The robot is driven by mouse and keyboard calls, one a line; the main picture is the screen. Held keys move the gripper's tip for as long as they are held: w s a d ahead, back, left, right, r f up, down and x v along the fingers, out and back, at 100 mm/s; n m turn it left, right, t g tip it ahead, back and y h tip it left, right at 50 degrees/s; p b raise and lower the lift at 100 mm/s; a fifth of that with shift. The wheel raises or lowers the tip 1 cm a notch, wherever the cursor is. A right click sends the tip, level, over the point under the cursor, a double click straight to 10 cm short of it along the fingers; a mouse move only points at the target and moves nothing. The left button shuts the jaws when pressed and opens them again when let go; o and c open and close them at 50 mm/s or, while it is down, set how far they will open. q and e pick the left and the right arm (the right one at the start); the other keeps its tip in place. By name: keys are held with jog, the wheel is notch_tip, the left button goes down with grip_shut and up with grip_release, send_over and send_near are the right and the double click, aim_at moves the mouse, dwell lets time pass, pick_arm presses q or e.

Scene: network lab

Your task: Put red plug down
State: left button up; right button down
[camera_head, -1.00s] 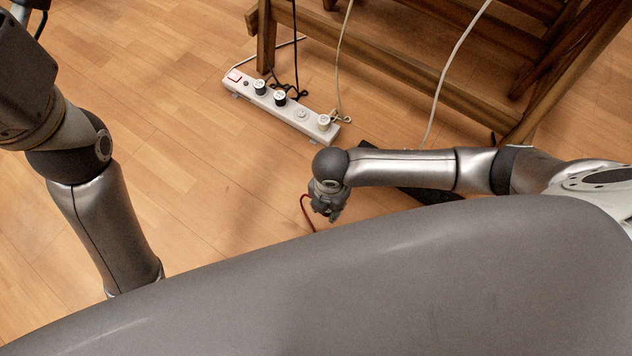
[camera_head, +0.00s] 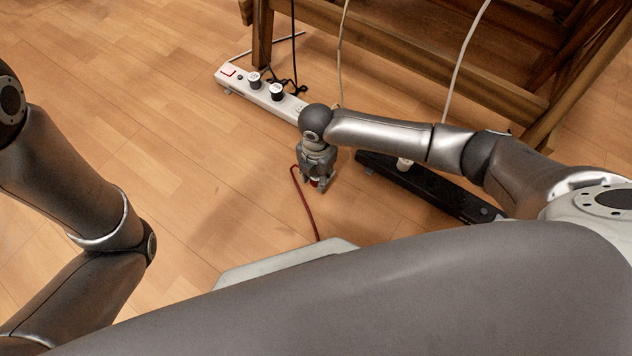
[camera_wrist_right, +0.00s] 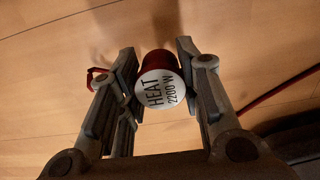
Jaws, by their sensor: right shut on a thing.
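The red plug (camera_wrist_right: 158,62) sits between the fingers of my right gripper (camera_wrist_right: 160,78) in the right wrist view. Its round white end (camera_wrist_right: 160,92) faces the camera and reads "HEAT 2200 W". In the head view my right gripper (camera_head: 318,184) points down at the floor, with a bit of red at its tips. The red cord (camera_head: 304,200) curves from there along the floor toward me. I cannot tell whether the plug touches the floor. My left arm shows at the left, but its gripper is out of the picture.
A white power strip (camera_head: 236,84) with black-and-white plugs lies beyond the gripper, partly hidden by my right arm. A black strip (camera_head: 440,190) with a white plug (camera_head: 404,163) lies to the right. A wooden rack (camera_head: 420,65) stands behind. Bare floor (camera_head: 180,170) lies to the left.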

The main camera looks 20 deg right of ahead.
aim_at(316, 180)
jog(key=shift+w+f+b, duration=0.35)
jog(key=shift+f+b, duration=0.15)
jog(key=shift+b, duration=0.05)
notch_tip(316, 180, down, 3)
jog(key=shift+f+b, duration=0.1)
jog(key=shift+b, duration=1.05)
jog(key=c, duration=1)
grip_release()
jog(key=shift+c, duration=0.2)
